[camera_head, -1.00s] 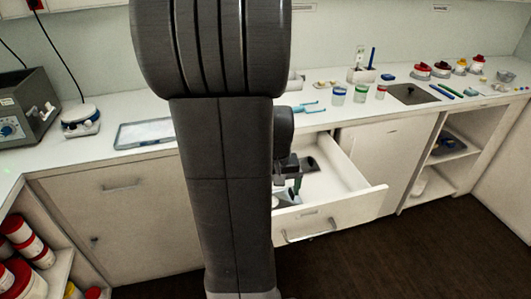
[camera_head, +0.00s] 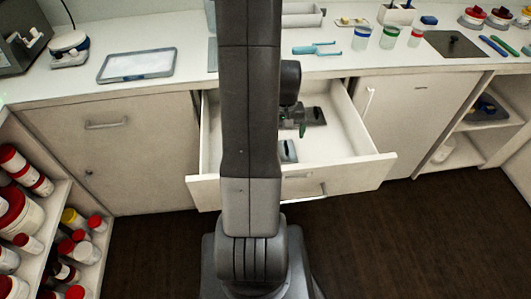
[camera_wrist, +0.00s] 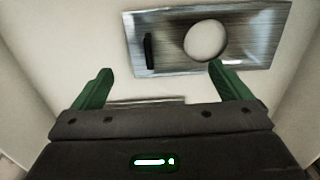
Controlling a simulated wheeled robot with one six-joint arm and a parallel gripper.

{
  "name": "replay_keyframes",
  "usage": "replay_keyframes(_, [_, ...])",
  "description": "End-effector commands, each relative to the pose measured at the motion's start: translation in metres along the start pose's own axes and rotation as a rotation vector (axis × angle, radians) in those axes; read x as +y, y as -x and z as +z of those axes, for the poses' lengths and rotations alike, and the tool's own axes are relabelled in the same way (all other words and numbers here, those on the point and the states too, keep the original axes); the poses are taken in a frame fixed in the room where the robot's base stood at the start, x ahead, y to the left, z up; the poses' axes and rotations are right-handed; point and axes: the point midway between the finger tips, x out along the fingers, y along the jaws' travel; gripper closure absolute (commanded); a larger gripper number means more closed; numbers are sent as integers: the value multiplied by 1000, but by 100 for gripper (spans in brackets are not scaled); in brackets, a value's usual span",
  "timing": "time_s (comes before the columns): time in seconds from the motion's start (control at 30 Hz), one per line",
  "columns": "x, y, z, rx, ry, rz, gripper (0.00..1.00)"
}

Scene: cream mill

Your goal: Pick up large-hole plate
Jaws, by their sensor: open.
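In the wrist view the large-hole plate (camera_wrist: 168,48) is a flat shiny metal plate with one big round hole and a black handle near its left end. It lies on the pale drawer floor. My gripper (camera_wrist: 160,68) has two green fingers spread wide with nothing between them. The right fingertip overlaps the plate's near edge in the picture, below the hole; whether it touches cannot be told. In the head view my gripper (camera_head: 291,130) is down in the open drawer (camera_head: 345,172), partly hidden by my arm.
A second metal edge (camera_wrist: 145,101) shows in the wrist view, mostly hidden by my gripper. Two plates, one far (camera_head: 317,116) and one near (camera_head: 290,151), show in the drawer in the head view. Drawer walls rise around my gripper. The counter (camera_head: 320,66) stands behind.

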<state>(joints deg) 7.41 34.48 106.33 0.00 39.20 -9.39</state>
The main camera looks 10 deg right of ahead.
Motion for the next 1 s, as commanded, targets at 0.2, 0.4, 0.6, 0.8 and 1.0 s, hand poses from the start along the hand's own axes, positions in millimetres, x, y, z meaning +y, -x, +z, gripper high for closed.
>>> replay_keyframes(0.2, [2, -14, 3, -3, -1, -1, 3])
replay_keyframes(0.4, [5, -42, 7, -4, 0, -1, 3])
replay_keyframes(0.6, [5, -56, 6, 0, 0, 0, 3])
replay_keyframes(0.8, [5, -57, 6, 0, 0, 0, 3])
replay_keyframes(1.0, [5, -56, 6, 0, 0, 0, 36])
